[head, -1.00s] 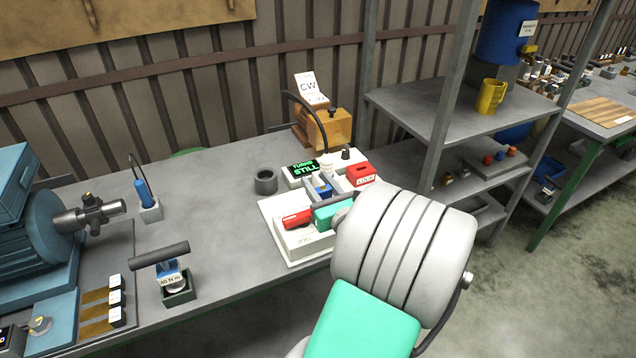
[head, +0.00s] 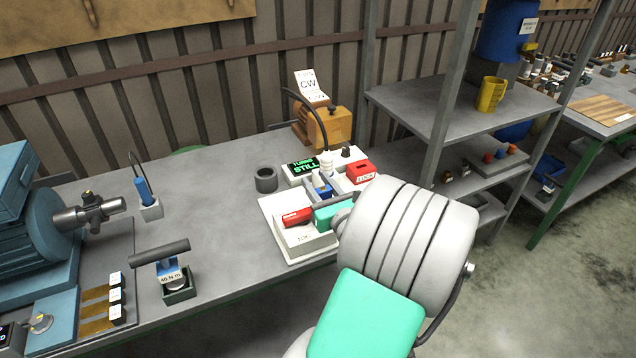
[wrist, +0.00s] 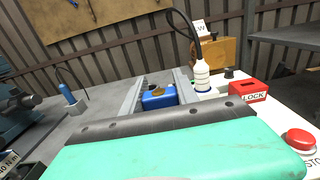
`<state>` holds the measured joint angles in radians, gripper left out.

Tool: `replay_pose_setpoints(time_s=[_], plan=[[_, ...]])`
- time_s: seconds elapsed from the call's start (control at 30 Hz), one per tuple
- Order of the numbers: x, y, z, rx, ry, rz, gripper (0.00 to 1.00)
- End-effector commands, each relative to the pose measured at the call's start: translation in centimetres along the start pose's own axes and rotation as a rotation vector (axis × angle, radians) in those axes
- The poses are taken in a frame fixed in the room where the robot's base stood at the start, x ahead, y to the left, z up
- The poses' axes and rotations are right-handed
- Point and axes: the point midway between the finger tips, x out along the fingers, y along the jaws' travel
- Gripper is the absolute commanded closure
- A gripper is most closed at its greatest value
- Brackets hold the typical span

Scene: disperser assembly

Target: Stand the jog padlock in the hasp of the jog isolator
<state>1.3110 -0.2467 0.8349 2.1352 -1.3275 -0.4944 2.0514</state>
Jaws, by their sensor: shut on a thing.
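My gripper (head: 325,187) is shut on a small blue padlock (wrist: 158,98), which shows between the two grey fingers in the wrist view. Its blue body also shows in the head view (head: 321,191). The jog isolator, a pale box (head: 306,243) marked JOG with a red handle (head: 297,216), stands on the white board just in front of and below my gripper. I cannot make out its hasp, and my teal wrist housing covers part of the box. The padlock appears held above the board, apart from the red handle.
A red LOCK box (head: 360,173) and a ribbed white part (head: 326,163) with a black cable stand close behind my gripper. The TURBO STILL display (head: 303,167) and a dark ring (head: 266,180) are to the left. A shelf post (head: 443,120) rises at right.

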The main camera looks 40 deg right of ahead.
Motion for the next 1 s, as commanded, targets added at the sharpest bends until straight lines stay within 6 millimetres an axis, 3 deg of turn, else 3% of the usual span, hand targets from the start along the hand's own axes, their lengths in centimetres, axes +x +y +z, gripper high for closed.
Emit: replay_pose_setpoints(time_s=[1.0], plan=[[0.0, 0.0, -2.6, 0.0, -0.001, 0.0, 1.0]])
